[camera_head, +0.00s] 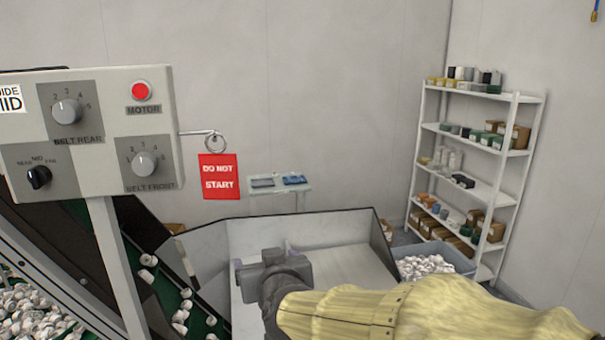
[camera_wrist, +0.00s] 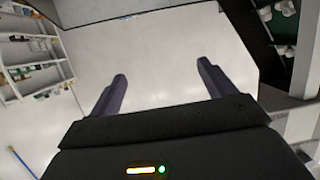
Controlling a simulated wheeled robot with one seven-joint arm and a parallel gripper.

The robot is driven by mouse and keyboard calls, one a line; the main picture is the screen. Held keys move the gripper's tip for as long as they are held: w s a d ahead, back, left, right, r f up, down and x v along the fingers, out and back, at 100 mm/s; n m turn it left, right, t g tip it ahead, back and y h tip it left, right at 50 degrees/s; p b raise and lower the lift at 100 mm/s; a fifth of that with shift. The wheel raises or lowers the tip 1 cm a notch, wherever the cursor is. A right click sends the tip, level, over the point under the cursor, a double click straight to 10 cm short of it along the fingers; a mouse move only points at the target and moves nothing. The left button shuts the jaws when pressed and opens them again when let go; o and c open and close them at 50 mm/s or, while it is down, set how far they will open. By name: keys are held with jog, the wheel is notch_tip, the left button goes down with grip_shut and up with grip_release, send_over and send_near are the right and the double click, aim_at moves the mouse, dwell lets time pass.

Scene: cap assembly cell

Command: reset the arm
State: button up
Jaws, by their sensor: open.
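My arm reaches in from the lower right of the head view under a yellowish cover. My gripper (camera_head: 262,256) is in front of a grey metal chute or bin (camera_head: 345,262), and its fingers are mostly hidden there. In the wrist view the two dark fingers of my gripper (camera_wrist: 160,85) stand wide apart with nothing between them. Behind them is a plain pale surface.
A control panel (camera_head: 115,112) with knobs and a red motor button stands at left, with a red "DO NOT START" tag (camera_head: 219,177) hanging from its hook. A green belt (camera_head: 200,325) carries white caps. A blue bin (camera_head: 460,262) of white pieces and a shelf (camera_head: 483,190) stand at right.

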jog(key=s+d+f+m+g+h, duration=0.1)
jog(key=d+f+g, duration=0.2)
jog(key=d+f, duration=0.25)
jog(key=s+d+f+g+h, duration=0.1)
jog(key=s+d+f+g, duration=0.1)
jog(key=d+f, duration=0.4)
jog(key=s+d+f+m+g+h, duration=0.2)
jog(key=s+d+f+g, duration=0.4)
jog(key=s+d+f, duration=0.4)
jog(key=shift+s+d+f+m, duration=0.2)
jog(key=shift+m, duration=0.1)
